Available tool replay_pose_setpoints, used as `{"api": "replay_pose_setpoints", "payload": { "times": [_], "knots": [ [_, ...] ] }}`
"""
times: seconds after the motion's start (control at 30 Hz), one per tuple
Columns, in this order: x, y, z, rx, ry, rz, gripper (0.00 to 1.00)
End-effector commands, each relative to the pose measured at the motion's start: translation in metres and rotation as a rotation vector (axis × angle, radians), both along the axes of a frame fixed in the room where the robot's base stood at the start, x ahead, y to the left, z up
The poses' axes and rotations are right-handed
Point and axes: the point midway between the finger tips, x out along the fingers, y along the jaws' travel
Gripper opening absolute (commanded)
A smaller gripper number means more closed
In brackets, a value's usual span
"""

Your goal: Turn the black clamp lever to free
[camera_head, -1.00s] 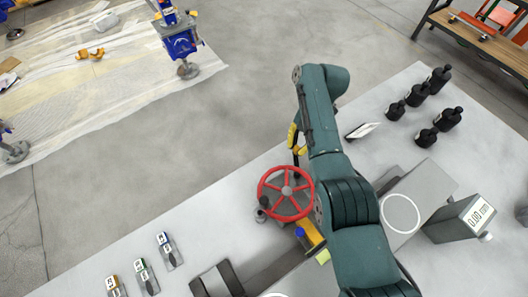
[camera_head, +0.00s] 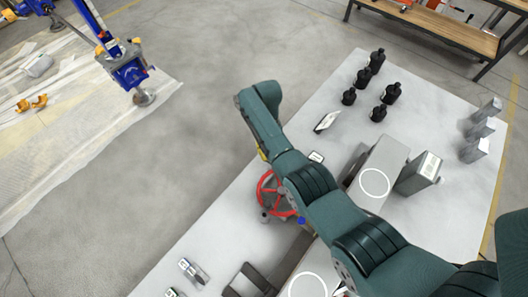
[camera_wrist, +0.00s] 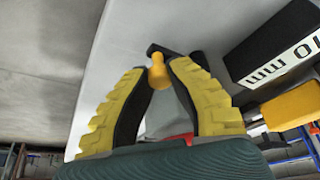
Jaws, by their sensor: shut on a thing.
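In the wrist view, my gripper (camera_wrist: 160,74) has its two yellow-and-black fingers closed in, with their tips at the black clamp lever (camera_wrist: 166,51). The lever's dark bar shows just beyond the tips, with a rounded orange piece between them. The exact contact is partly hidden by the fingers. A grey tapered part and a bit of red lie between the fingers, nearer the camera. In the head view, the red handwheel (camera_head: 263,193) stands at the table's left edge, partly covered by my arm. My fingers are mostly hidden there.
A black block with a white "mm" label (camera_wrist: 296,60) and a yellow block (camera_wrist: 292,106) are close on the right in the wrist view. Several black bottle-like pieces (camera_head: 378,62) stand at the table's far end. A grey box (camera_head: 419,174) stands right of my arm.

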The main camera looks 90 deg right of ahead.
Motion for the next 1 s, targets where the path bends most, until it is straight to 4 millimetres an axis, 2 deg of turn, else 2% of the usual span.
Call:
{"api": "replay_pose_setpoints", "payload": {
  "times": [0.33,0.37,0.53,0.87,1.0],
  "knots": [
    [-0.001,0.003,-0.003,0.007,0.001,0.003,0.00],
    [-0.001,0.003,-0.003,0.007,0.001,0.003,0.20],
    [-0.001,0.002,-0.002,0.005,0.001,0.002,0.51],
    [0.000,-0.001,0.003,0.001,-0.001,0.002,0.51],
    [0.002,-0.010,0.023,-0.003,-0.002,0.001,0.51]
  ]
}}
